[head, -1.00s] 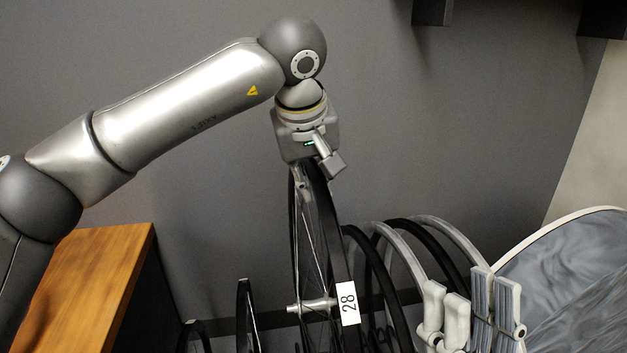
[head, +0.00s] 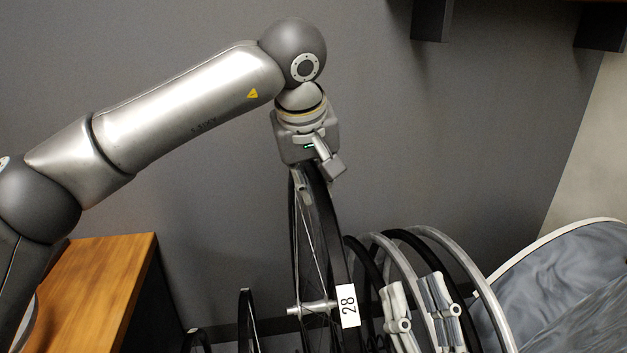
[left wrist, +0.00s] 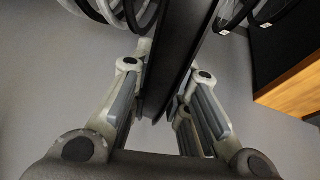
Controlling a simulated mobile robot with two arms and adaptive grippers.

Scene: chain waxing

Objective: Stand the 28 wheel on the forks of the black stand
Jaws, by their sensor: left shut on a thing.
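The 28 wheel (head: 324,220) is a black spoked wheel with a white "28" label, seen nearly edge-on and upright in the head view. My left gripper (head: 312,170) is shut on the top of its rim. In the left wrist view the black rim (left wrist: 182,50) runs between the fingers. The wheel's lower part is outside the head view, so its support there cannot be seen. My right gripper (head: 418,312) is low at the right, its fingers apart, in front of other wheels. I cannot make out the black stand or its forks.
Several black and grey wheels (head: 460,262) stand just right of the 28 wheel. Smaller black wheels (head: 245,318) stand to its left. A wooden-topped cabinet (head: 100,275) is at left, and a large grey round thing (head: 570,285) at right.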

